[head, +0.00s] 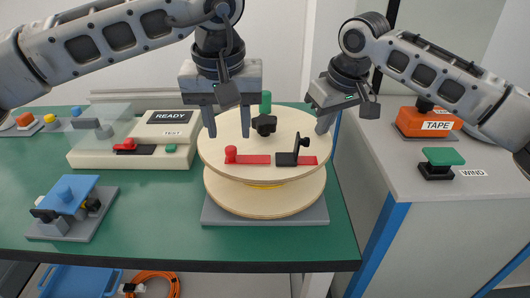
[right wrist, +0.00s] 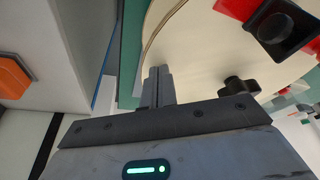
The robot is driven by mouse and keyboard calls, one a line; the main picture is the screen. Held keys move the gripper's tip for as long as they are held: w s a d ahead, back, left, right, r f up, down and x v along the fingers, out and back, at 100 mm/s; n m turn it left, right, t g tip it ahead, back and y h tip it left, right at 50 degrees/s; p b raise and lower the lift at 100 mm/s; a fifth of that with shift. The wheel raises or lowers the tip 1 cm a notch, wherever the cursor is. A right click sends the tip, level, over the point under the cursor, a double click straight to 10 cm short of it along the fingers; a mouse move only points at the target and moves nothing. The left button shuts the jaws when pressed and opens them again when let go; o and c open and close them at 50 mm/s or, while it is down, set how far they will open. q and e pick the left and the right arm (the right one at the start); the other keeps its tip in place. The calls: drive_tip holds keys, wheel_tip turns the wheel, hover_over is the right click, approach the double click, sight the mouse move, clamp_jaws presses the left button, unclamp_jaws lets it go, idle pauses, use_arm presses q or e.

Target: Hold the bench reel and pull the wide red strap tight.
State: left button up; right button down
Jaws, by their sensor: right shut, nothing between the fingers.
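The bench reel (head: 225,180) has two round wooden flanges and stands on a grey base plate on the green bench. The wide red strap (head: 255,160) lies across its top, from a red knob (head: 230,154) through a black buckle (head: 288,158). In the right wrist view the strap (right wrist: 234,9) and buckle (right wrist: 282,26) are partly cut off. My left gripper (head: 228,124) is open, fingers down, over the reel's back left rim; contact is unclear. My right gripper (head: 323,124) is shut and empty at the reel's right rim, also seen in the right wrist view (right wrist: 158,85).
A READY test box (head: 130,155) and blue fixture (head: 66,200) are left. An orange TAPE block (head: 428,121) and green-topped WIND handle (head: 442,158) sit on the right grey counter.

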use_arm(q)
drive_tip(key=shift+w+v, duration=0.25)
drive_tip(key=shift+v, duration=0.85)
drive_tip(key=shift+w+v, duration=0.2)
drive_tip(key=shift+v, duration=0.9)
use_arm(e)
drive_tip(key=shift+s+f, duration=0.15)
drive_tip(key=shift+f, duration=0.3)
use_arm(q)
drive_tip(key=shift+r, duration=0.1)
use_arm(e)
wheel_tip(320, 180, up, 2)
drive_tip(key=p, duration=0.2)
drive_tip(key=shift+p, duration=0.4)
wheel_tip(320, 180, up, 5)
drive_tip(key=p, duration=0.6)
drive_tip(key=shift+f, duration=0.2)
use_arm(q)
drive_tip(key=w+v, duration=0.1)
drive_tip(key=v, duration=0.7)
drive_tip(key=shift+w+r, duration=0.4)
drive_tip(key=shift+r, duration=0.2)
use_arm(e)
drive_tip(key=v, duration=1.5)
drive_tip(key=shift+r, duration=0.45)
